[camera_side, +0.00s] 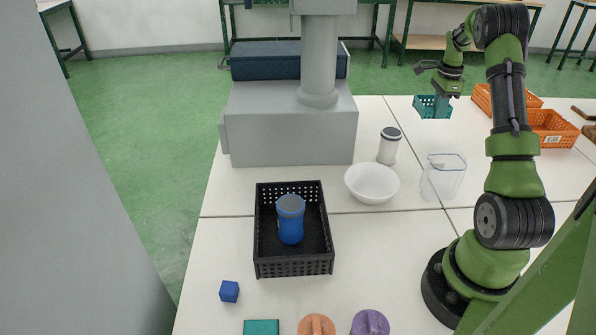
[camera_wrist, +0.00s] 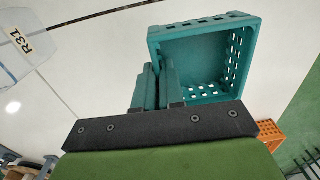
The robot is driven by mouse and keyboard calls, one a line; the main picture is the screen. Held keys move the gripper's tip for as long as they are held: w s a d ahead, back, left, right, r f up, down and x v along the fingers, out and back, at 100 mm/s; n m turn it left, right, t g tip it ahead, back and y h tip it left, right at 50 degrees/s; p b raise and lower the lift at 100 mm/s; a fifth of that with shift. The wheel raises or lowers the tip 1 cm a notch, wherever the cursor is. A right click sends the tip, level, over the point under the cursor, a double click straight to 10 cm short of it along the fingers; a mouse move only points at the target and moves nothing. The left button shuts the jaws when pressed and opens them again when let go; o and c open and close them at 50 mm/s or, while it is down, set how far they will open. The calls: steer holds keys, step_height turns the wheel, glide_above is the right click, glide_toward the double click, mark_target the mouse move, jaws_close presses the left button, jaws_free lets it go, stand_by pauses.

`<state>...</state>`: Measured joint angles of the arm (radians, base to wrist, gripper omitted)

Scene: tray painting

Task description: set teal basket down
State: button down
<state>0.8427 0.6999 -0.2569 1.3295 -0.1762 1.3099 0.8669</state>
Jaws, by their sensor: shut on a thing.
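The teal basket (camera_side: 432,107) is at the far side of the white table in the side view. My gripper (camera_side: 440,95) is above and at its edge, pointing down and shut on it. In the wrist view the basket (camera_wrist: 203,27) is empty and its open inside shows, with my gripper (camera_wrist: 158,75) on its near left wall. I cannot tell from these frames whether the basket's underside touches the table.
Orange baskets (camera_side: 552,128) stand right of the teal basket. A clear container (camera_side: 442,176), a white bowl (camera_side: 371,184) and a white canister (camera_side: 388,146) stand nearer. A black crate (camera_side: 265,225) holds a blue jar (camera_side: 290,220). Table around the teal basket's left is free.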

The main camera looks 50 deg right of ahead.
mark_target(428, 145)
step_height(428, 145, down, 9)
steer(key=shift+r, duration=0.1)
stand_by(0.3)
steer(key=c, duration=1.2)
jaws_free()
steer(key=shift+c, duration=0.2)
